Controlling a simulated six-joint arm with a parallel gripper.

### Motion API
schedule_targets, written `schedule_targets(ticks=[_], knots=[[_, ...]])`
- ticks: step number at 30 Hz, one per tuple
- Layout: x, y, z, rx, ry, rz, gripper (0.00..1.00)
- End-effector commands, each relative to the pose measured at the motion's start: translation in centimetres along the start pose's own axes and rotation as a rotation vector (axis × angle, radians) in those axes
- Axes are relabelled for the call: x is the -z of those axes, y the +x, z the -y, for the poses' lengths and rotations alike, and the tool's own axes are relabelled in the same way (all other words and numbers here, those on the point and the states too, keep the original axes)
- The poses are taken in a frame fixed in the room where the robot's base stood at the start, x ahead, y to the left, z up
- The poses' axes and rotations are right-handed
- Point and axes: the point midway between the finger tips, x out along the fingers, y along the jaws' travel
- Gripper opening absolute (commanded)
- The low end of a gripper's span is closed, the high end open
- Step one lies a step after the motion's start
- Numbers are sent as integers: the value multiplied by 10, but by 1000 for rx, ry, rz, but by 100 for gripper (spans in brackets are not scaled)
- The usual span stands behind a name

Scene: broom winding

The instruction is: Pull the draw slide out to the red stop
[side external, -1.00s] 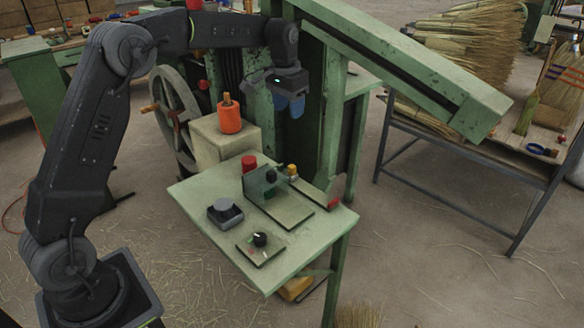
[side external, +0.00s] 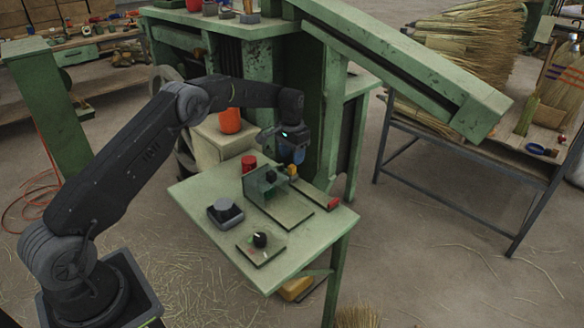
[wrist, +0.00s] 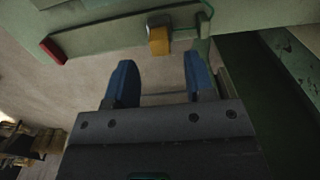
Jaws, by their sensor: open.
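The draw slide's yellow knob (side external: 293,170) stands at the far end of a narrow pale track (side external: 314,190) along the green table's right edge. The red stop (side external: 334,203) is at the track's near end, well apart from the knob. In the wrist view, the yellow knob (wrist: 158,41) is at top centre and the red stop (wrist: 53,50) at upper left. My gripper (side external: 294,155) is low, just above and behind the knob. Its blue fingers (wrist: 158,60) are apart and empty, with the knob beyond the gap between the tips. Contact with the knob is not visible.
A green bracket plate with a black knob (side external: 270,176) stands left of the track. A red button (side external: 249,162), a grey button box (side external: 225,212) and a dial plate (side external: 261,245) share the table. Green machine posts (side external: 334,130) rise close behind my gripper.

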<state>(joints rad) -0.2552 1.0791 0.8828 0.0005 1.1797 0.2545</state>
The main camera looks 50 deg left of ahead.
Motion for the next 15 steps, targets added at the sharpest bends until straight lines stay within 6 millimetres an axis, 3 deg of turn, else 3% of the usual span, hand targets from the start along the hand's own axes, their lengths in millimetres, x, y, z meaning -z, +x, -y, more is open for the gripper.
schedule_targets(ticks=[6, 15], knots=[[0, 36, 0, 0, 0, 2, 49], [0, 50, 0, 1, -1, -1, 49]])
